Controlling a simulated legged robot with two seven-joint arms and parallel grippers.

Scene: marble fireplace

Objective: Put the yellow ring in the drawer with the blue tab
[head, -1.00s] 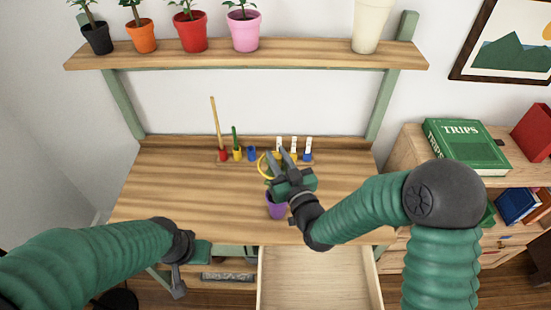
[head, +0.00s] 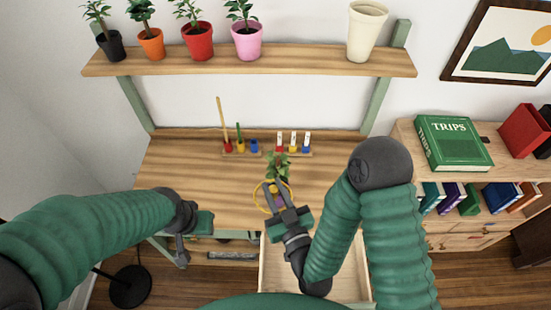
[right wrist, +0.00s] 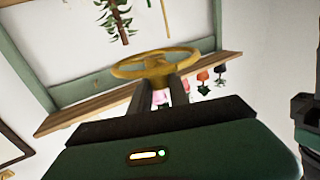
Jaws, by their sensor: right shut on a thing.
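The yellow ring (head: 262,203) is held in my right gripper (head: 277,190), over the front part of the desk top. The right wrist view also shows the ring (right wrist: 128,70) between the two dark fingertips (right wrist: 158,78). An open, pale wooden drawer (head: 276,273) sticks out below the desk's front edge, under my right arm. My arm hides part of it, and its visible floor looks empty. I cannot make out a blue tab on it. My left gripper (head: 182,255) hangs empty by the desk's front left edge; its finger gap is unclear.
Small racks (head: 240,153) with red, yellow and blue pieces stand at the desk's back. A shelf (head: 250,62) holds several pots. A low bookcase (head: 455,180) stands right.

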